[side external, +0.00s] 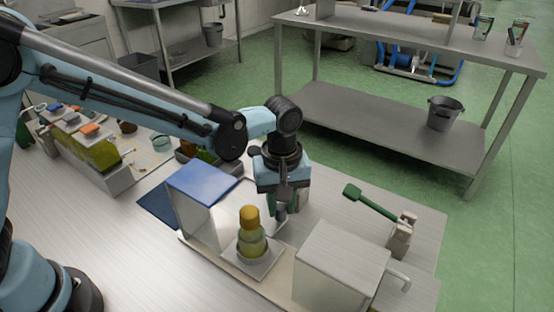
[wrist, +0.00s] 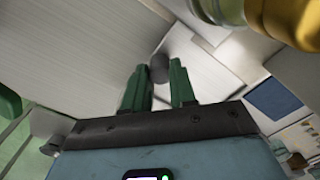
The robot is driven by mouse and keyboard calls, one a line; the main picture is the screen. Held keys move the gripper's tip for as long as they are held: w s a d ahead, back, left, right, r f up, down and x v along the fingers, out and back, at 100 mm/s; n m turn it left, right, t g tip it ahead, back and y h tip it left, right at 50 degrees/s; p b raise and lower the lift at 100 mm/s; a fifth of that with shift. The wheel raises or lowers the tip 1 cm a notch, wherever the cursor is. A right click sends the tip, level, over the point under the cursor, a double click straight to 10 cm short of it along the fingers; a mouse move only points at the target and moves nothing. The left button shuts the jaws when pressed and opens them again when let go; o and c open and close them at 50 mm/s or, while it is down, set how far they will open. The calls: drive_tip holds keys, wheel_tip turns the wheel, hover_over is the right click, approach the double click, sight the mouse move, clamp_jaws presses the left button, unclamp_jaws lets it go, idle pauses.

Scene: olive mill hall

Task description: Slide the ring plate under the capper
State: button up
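The ring plate (side external: 233,256), a small pale square plate, carries an upright yellow-green bottle (side external: 252,240) with an orange-gold cap (side external: 249,216). In the wrist view, the bottle is cut off at the top and its gold cap (wrist: 290,18) is at the top right. A grey cylindrical knob (wrist: 159,68) stands at the edge of a pale plate (wrist: 208,72). My gripper (side external: 280,207) points down behind the bottle. In the wrist view, its green fingers (wrist: 158,82) are apart, with the knob between or just beyond their tips; contact is unclear. I cannot pick out the capper for certain.
A white block with a blue top (side external: 200,190) stands left of the bottle, and a white box (side external: 340,268) with a side handle stands to the right. A green-handled tool (side external: 370,203) lies behind that box. Trays with small items (side external: 95,150) are at far left.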

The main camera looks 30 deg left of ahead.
clamp_jaws()
drive_tip(key=shift+a, duration=0.1)
drive_tip(key=a, duration=0.4)
drive_tip(key=o, duration=0.8)
unclamp_jaws()
drive_tip(key=shift+r, duration=0.1)
wheel_tip(320, 180, up, 12)
